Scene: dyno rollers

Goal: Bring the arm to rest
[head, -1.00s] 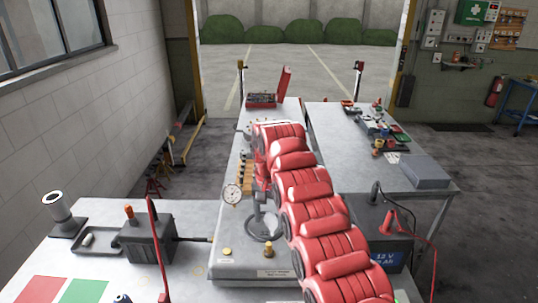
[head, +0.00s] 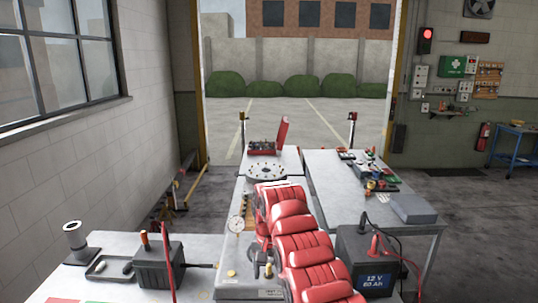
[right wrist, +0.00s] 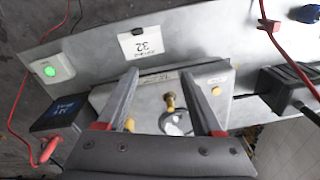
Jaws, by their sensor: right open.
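My right arm, with red padded covers, reaches up the middle of the head view and bends down over a grey bench unit (head: 228,287). Its gripper (right wrist: 161,75) is open and empty in the right wrist view, the two grey fingers apart. The bench unit (right wrist: 205,78) shows beyond and between the fingers, with brass knobs (right wrist: 170,101) and a pale metal ring (right wrist: 175,123). In the head view the arm covers much of the unit and most of the gripper. My left gripper is in neither view.
A battery (head: 366,262) with red and black leads is at the right. A black box (head: 158,263) and a tray (head: 110,267) sit on the left bench. The right table (head: 335,185) has some clear top.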

